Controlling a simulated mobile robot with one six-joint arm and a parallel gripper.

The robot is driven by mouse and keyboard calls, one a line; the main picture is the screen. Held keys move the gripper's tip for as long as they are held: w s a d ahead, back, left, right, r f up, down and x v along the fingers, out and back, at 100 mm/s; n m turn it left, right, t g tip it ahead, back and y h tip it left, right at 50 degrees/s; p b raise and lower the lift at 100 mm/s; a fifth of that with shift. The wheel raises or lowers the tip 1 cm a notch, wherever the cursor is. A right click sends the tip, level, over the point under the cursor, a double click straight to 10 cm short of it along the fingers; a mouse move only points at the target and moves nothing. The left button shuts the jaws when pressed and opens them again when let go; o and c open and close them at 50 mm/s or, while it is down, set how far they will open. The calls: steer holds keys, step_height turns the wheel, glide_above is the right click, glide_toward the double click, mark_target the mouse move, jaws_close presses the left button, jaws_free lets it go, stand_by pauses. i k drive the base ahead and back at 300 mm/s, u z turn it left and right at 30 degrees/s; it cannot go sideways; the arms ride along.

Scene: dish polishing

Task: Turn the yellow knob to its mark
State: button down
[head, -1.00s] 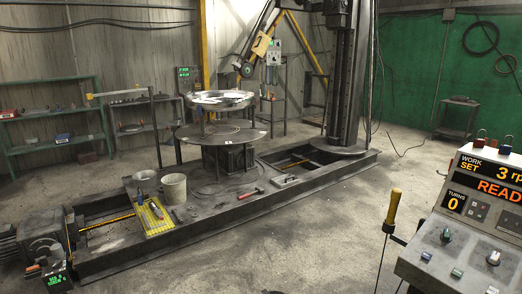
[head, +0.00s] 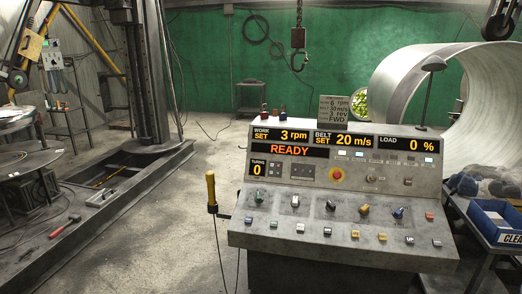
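The yellow knob (head: 363,210) sits on the sloping lower panel of the grey control console (head: 262,240), right of the middle. It is small in this view, and I cannot make out its mark or which way its pointer faces. The displays read work set 3 rpm, belt set 20 m/s, load 0 % and READY. My gripper is not in view.
A grey placard (head: 332,111) stands on top of the console. A yellow-handled lever (head: 211,192) stands at the console's left side. A red emergency button (head: 337,174) is on the upper panel. A blue bin (head: 495,222) is at the right.

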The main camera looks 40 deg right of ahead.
mark_target(364, 210)
steer(key=z, duration=0.9)
